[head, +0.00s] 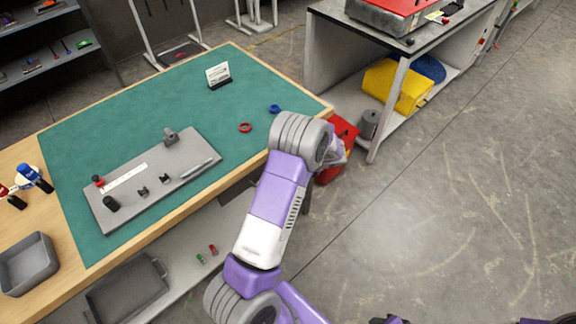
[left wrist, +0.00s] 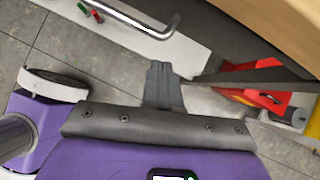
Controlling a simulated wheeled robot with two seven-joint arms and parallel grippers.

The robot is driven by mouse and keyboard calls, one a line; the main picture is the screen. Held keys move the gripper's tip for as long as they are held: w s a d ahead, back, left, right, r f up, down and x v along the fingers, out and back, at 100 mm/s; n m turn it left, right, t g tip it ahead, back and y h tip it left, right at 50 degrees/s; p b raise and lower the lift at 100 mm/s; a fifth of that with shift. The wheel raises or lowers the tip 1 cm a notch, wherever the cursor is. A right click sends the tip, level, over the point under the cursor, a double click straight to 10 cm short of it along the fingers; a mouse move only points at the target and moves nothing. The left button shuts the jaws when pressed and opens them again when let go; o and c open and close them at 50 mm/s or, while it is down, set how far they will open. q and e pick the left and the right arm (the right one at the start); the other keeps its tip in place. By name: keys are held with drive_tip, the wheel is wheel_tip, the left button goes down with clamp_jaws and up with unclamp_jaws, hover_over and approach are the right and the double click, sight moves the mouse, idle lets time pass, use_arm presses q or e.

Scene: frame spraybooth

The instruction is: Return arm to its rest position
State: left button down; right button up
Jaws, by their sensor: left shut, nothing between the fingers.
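My left arm, purple and white, rises from the bottom middle of the head view (head: 275,205) and bends at a grey ringed joint beside the near right corner of the green-topped table (head: 245,90). The left gripper is mostly hidden behind that joint in the head view. In the left wrist view my left gripper (left wrist: 161,72) is shut and empty, its grey fingers together, below the table's wooden edge (left wrist: 275,22). My right gripper does not show in either view.
A grey fixture board (head: 150,185) with small parts, a red ring (head: 245,127) and a blue ring (head: 274,108) lie on the table. A red bin (head: 338,150) stands close behind my left wrist. A grey shelf bench (head: 383,50) stands beyond. Open floor lies at right.

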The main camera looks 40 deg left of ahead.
use_arm(q)
drive_tip(key=p+v, duration=0.2)
drive_tip(key=v, duration=0.8)
drive_tip(key=shift+d, duration=0.25)
drive_tip(key=s+d+f+n+h, duration=0.3)
drive_tip(key=s+d+f+h, duration=0.15)
drive_tip(key=d+f, duration=0.3)
drive_tip(key=s+d+f+n+h, duration=0.25)
drive_tip(key=s+d+f, duration=0.25)
drive_tip(key=d+f, duration=0.25)
drive_tip(key=s+d+f+n+t+h, duration=0.2)
drive_tip(key=s+d+n+h, duration=0.2)
drive_tip(key=s+d+n, duration=0.6)
drive_tip(key=shift+s+d+f+n, duration=0.2)
drive_tip(key=shift+d+f+n, duration=0.2)
drive_tip(key=shift+n, duration=0.85)
drive_tip(key=shift+a, duration=0.15)
